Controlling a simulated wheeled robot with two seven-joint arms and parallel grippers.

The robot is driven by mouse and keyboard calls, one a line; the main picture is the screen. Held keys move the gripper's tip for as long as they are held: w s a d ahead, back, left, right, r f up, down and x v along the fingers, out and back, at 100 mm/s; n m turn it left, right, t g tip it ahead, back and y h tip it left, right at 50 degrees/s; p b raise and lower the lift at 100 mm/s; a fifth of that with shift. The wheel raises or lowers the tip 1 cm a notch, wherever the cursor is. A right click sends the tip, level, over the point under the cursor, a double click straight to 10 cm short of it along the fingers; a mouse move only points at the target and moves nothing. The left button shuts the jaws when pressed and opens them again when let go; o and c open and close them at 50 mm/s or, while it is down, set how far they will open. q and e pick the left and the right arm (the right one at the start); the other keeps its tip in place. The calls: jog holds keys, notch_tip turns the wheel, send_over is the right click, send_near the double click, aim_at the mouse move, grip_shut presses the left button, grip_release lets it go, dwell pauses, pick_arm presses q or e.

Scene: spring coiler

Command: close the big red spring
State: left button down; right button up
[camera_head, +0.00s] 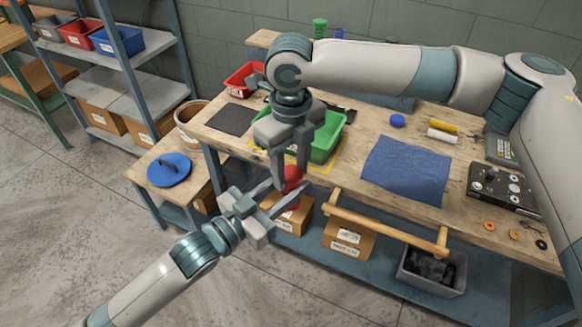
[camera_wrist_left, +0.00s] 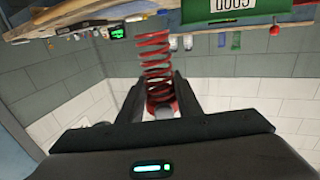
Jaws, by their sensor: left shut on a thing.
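The big red spring (camera_head: 292,178) is in front of the bench's near edge, beside the green bin. In the left wrist view the spring (camera_wrist_left: 154,60) shows clear gaps between its coils. My left gripper (camera_head: 278,197) is shut on the end of the spring nearest the wrist camera; its fingers (camera_wrist_left: 158,100) flank the red coils there. My right gripper (camera_head: 291,168) points down over the spring in the head view, its two fingers apart. It partly covers the spring, and I see no right finger on the coils in the left wrist view.
The green bin (camera_head: 325,138) stands on the bench behind the grippers. A blue cloth (camera_head: 405,168) and a control box (camera_head: 502,187) lie on the bench to the right. A wooden rail (camera_head: 385,222) runs along the bench front. A blue disc (camera_head: 169,169) sits on the low table at left.

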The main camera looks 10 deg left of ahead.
jog(key=o, duration=1.1)
jog(key=shift+o, duration=0.2)
jog(key=shift+r, duration=2.3)
jog(key=o, duration=0.6)
jog(key=shift+c, duration=0.2)
